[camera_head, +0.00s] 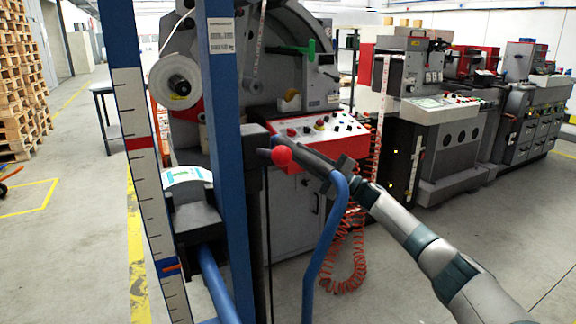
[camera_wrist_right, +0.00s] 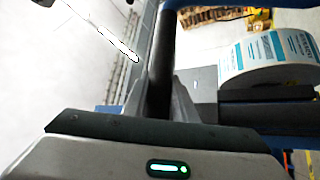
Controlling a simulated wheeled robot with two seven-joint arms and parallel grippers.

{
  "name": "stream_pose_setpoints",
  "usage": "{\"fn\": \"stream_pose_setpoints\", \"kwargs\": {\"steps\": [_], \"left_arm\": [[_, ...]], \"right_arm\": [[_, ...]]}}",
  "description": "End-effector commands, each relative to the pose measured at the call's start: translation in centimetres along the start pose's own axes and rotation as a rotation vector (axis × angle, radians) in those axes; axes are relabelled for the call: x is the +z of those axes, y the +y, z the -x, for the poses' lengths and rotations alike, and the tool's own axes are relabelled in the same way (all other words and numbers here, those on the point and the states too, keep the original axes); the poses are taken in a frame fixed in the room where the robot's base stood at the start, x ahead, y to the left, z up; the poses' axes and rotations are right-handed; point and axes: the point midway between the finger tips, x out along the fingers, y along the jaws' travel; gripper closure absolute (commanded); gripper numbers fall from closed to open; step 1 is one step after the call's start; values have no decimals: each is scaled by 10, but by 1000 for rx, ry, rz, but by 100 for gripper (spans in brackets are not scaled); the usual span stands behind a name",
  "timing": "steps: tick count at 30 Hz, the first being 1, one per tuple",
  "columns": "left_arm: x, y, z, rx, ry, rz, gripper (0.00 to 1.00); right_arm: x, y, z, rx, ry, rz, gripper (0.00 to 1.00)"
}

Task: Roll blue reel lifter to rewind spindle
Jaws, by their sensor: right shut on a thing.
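The blue reel lifter stands close in front of me in the head view, with two upright blue posts (camera_head: 228,150) and a curved blue handle tube (camera_head: 323,240). A white reel with blue-green print (camera_head: 188,176) rests on its dark carrier (camera_head: 195,212); the reel also shows in the right wrist view (camera_wrist_right: 270,58). My right gripper (camera_head: 335,168) is shut on the lifter's dark handle grip, which shows as a dark bar in the wrist view (camera_wrist_right: 162,50). A white roll (camera_head: 176,82) on the machine sits behind the posts; I cannot tell whether the rewind spindle is there. My left gripper is not in view.
The machine's red control panel (camera_head: 318,130) is just behind the handle. A coiled orange hose (camera_head: 345,270) hangs beside it. Wooden pallets (camera_head: 22,75) are stacked at far left. Open floor with yellow lines (camera_head: 136,250) lies left of the lifter; more machines stand right.

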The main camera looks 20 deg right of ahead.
Motion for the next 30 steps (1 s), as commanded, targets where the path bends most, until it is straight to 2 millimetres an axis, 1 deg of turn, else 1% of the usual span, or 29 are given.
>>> {"fn": "stream_pose_setpoints", "kwargs": {"steps": [1, 4, 14, 15, 17, 18, 30], "left_arm": [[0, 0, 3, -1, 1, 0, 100], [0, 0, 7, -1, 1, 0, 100], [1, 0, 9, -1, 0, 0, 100], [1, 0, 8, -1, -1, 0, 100], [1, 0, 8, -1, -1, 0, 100], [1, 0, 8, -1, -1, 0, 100], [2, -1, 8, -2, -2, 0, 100]], "right_arm": [[-5, -1, -4, -3, 20, 3, 100], [-6, -2, -4, -7, 27, 3, 100], [-10, -9, -6, -15, 37, 0, 100], [-9, -8, -6, -15, 37, 0, 73], [-8, -8, -6, -14, 35, 0, 59], [-8, -8, -5, -14, 33, 0, 57], [-4, -6, 1, -12, 23, 0, 57]]}}
